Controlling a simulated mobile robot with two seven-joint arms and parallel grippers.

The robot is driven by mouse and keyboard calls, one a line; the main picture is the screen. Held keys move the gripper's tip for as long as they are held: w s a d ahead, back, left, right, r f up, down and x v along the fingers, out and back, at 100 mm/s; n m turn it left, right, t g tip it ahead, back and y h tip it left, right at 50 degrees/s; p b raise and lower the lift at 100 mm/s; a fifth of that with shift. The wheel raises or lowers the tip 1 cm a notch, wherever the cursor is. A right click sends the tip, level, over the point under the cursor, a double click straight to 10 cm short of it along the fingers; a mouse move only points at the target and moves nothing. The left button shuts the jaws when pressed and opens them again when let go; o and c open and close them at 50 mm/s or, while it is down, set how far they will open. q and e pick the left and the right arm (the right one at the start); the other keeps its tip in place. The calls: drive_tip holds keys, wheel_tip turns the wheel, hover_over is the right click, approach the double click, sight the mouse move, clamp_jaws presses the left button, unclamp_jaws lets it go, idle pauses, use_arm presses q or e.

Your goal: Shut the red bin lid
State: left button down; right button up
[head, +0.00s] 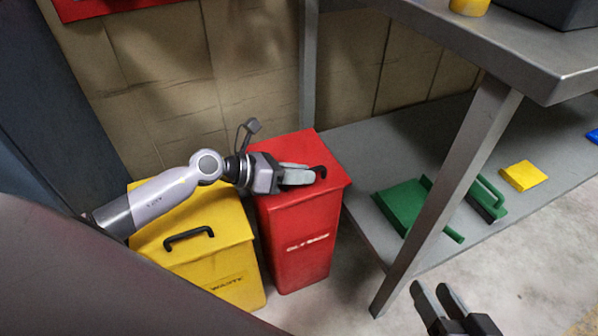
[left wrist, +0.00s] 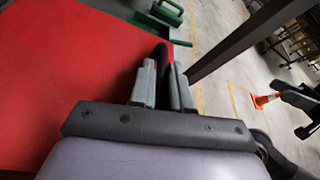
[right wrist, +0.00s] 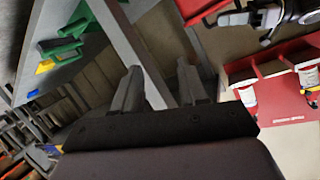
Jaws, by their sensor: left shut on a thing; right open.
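The red bin (head: 300,245) stands on the floor beside the yellow bin. Its red lid (head: 300,147) lies level on the bin's top, with no gap that I can see. The lid also fills much of the left wrist view (left wrist: 70,80). My left gripper (head: 306,176) reaches over the lid from the left and is shut on the lid's black handle (head: 320,171). The handle shows between the fingers in the left wrist view (left wrist: 162,58). My right gripper (head: 430,289) is open and empty, low at the right, away from the bin.
A yellow bin (head: 190,255) with a black handle stands left of the red bin, under my left arm. A grey metal bench (head: 500,45) stands at the right. Its lower shelf (head: 365,160) holds a green dustpan (head: 402,203), a green brush (head: 487,200) and a yellow block (head: 523,175).

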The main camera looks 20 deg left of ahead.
use_arm(q)
drive_tip(key=c, duration=1.3)
unclamp_jaws()
drive_tip(key=shift+s+f, duration=0.1)
drive_tip(key=shift+f, duration=0.2)
drive_tip(key=shift+o, duration=0.7)
use_arm(e)
drive_tip(key=shift+f, duration=0.2)
use_arm(q)
drive_tip(key=shift+a+r, duration=0.1)
drive_tip(key=shift+s+a+r, duration=0.1)
drive_tip(key=shift+s+a, duration=0.1)
drive_tip(key=shift+a, duration=0.05)
drive_tip(key=p+v, duration=0.1)
drive_tip(key=v, duration=0.3)
drive_tip(key=shift+s+a+r, duration=0.2)
drive_tip(key=shift+s, duration=0.1)
drive_tip(key=shift+v, duration=0.75)
use_arm(e)
drive_tip(key=shift+s+d+h, duration=0.15)
drive_tip(key=shift+d+h, duration=0.25)
drive_tip(key=shift+d, duration=0.25)
drive_tip(key=shift+s+a+r, duration=0.1)
drive_tip(key=shift+r, duration=0.1)
